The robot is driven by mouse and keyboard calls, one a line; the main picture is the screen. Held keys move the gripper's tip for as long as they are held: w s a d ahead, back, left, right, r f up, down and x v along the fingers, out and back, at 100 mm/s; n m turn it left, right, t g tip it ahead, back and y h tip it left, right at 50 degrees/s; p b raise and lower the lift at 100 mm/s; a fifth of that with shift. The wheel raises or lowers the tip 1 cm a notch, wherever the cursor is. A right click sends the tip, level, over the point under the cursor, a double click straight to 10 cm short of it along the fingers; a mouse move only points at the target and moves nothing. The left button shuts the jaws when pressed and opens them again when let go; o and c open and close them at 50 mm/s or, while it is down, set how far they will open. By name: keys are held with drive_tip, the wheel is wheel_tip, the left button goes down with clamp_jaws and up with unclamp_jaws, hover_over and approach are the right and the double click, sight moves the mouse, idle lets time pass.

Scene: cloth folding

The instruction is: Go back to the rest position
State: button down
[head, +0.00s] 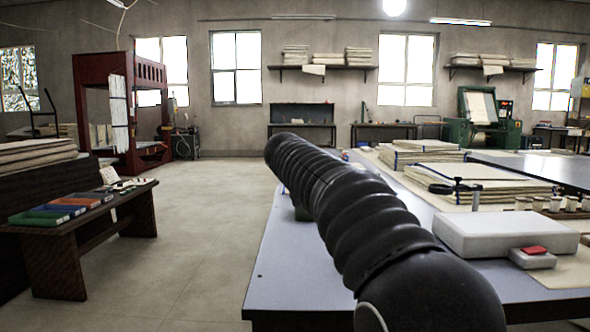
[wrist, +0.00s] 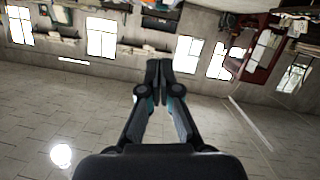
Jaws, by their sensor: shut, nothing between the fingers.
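My gripper (wrist: 158,70) shows in the wrist view with its two dark fingers together at the tips and nothing between them. It is in the air, and no cloth touches it. The wrist view is upside down, with the windows and ceiling behind the fingers. In the head view my black ribbed arm reaches forward over the left part of the grey-topped table (head: 285,262); the gripper itself cannot be made out there.
A white box (head: 505,234) and a small white block with a red top (head: 532,258) sit at the table's right front. A black clamp-like tool (head: 455,188) stands near the cloth. A dark bench (head: 75,225) with coloured trays is at left. Open floor (head: 195,235) lies between.

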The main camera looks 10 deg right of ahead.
drive_tip(key=s+d+f+g+p, duration=0.1)
drive_tip(key=s+d+f, duration=0.1)
drive_tip(key=s, duration=0.5)
drive_tip(key=s+d+f+g+p, duration=0.2)
drive_tip(key=s, duration=0.5)
drive_tip(key=s+d+f+g+p, duration=0.1)
drive_tip(key=s+d+f, duration=0.15)
drive_tip(key=s, duration=0.45)
drive_tip(key=s+f+g+y+p, duration=0.1)
drive_tip(key=s+f+g+p, duration=0.1)
drive_tip(key=s+f, duration=0.6)
drive_tip(key=s+f+g+y+p, duration=0.1)
drive_tip(key=s+f, duration=0.7)
drive_tip(key=s, duration=1.1)
drive_tip(key=shift+s+a+g+y+p, duration=0.3)
drive_tip(key=shift+g+y+p, duration=0.15)
drive_tip(key=shift+g, duration=0.65)
